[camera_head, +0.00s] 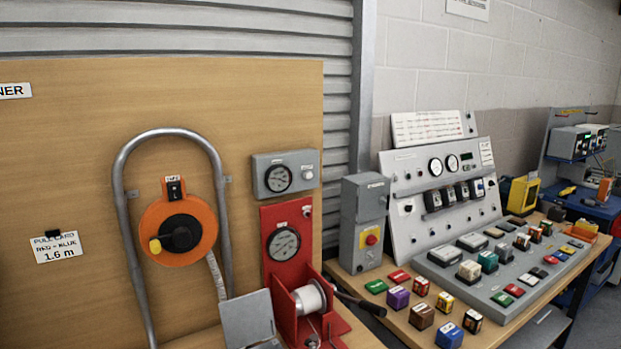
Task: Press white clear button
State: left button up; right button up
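A grey gauge box (270,188) is fixed to the wooden board. It has a dial (278,178) and a small pale round button (308,174) on its right side, with a label above that is too small to read. A red unit (285,244) below it has another dial and a small pale round part (307,211) near its top right corner. I cannot tell from the lettering which of these is the white clear button. Neither of my grippers is in view.
An orange reel (153,240) inside a bent grey tube hangs on the board at left. A white spool (309,297) sits low on the red unit. At right, a sloped panel (410,240) and a table hold many coloured blocks.

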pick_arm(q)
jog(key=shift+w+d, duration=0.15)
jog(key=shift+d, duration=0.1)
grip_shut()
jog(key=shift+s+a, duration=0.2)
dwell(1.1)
